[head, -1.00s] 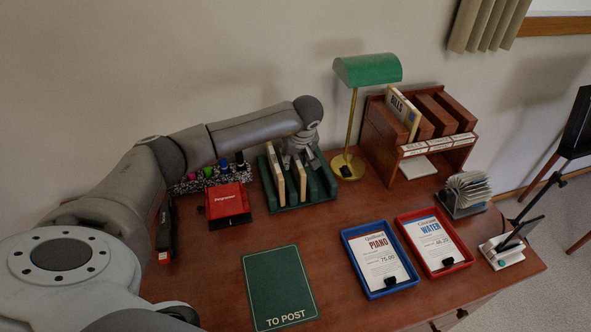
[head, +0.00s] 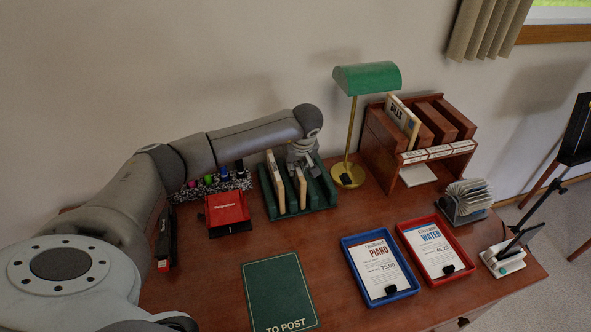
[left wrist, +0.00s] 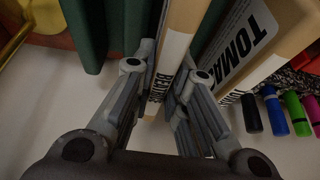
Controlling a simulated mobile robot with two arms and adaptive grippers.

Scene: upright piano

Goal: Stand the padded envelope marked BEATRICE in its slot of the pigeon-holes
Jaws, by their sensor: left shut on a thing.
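The padded envelope marked BEATRICE (head: 300,188) stands upright in the green slotted rack (head: 324,198). The wooden pigeon-holes (head: 383,147) stand at the back right with small labels along the front. My right gripper is out of view.
An envelope marked BILLS (head: 402,118) leans in the pigeon-holes' left part. A green lamp (head: 350,150) stands between rack and pigeon-holes. A red box (head: 228,212) and markers lie left. Blue (head: 388,297) and red (head: 440,275) trays and a TO POST mat (head: 278,288) lie in front.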

